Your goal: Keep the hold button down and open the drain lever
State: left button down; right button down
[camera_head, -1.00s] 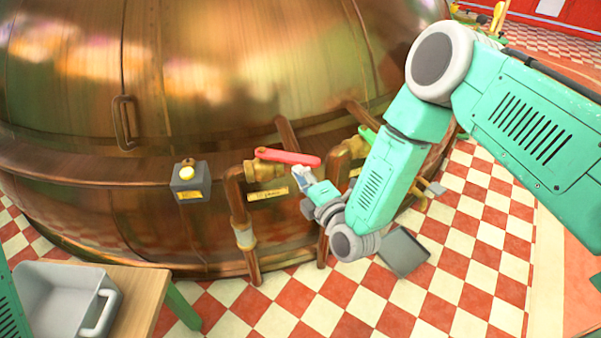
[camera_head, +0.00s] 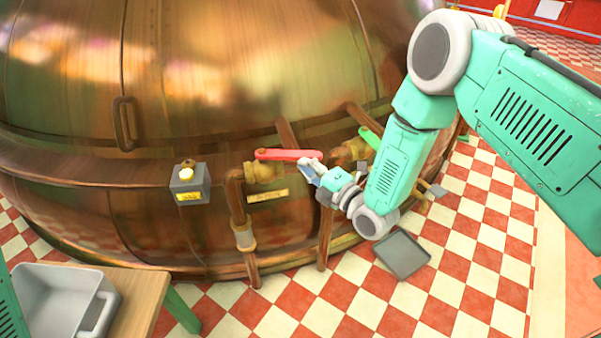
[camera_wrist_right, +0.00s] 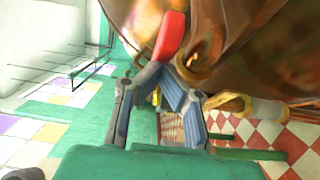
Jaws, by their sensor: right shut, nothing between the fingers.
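The red drain lever (camera_head: 288,155) lies almost level on a brass valve on the kettle's front pipe. The hold button (camera_head: 187,165), pale yellow, sits on top of a grey box (camera_head: 183,184) left of the lever; nothing touches it. My right gripper (camera_head: 309,167) is shut and empty, its tips at the lever's right end. In the wrist view the red lever (camera_wrist_right: 171,35) is just beyond the fingertips (camera_wrist_right: 165,76); I cannot tell whether they touch. My left gripper is out of view.
A green lever (camera_head: 369,138) sits on another valve behind my right forearm. Brown pipes (camera_head: 250,262) run down to the checkered floor. A dark tray (camera_head: 402,254) lies on the floor. A grey bin (camera_head: 62,297) stands on a wooden table (camera_head: 142,296) at lower left.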

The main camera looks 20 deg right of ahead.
aim_at(318, 160)
jog(key=w+n+y, duration=0.1)
jog(key=w+d+n+g+y+b, duration=0.1)
jog(key=shift+d+f+g+y, duration=0.1)
jog(key=shift+g+y, duration=0.2)
jog(key=shift+y, duration=0.1)
jog(key=shift+w+d, duration=0.3)
jog(key=shift+w, duration=0.4)
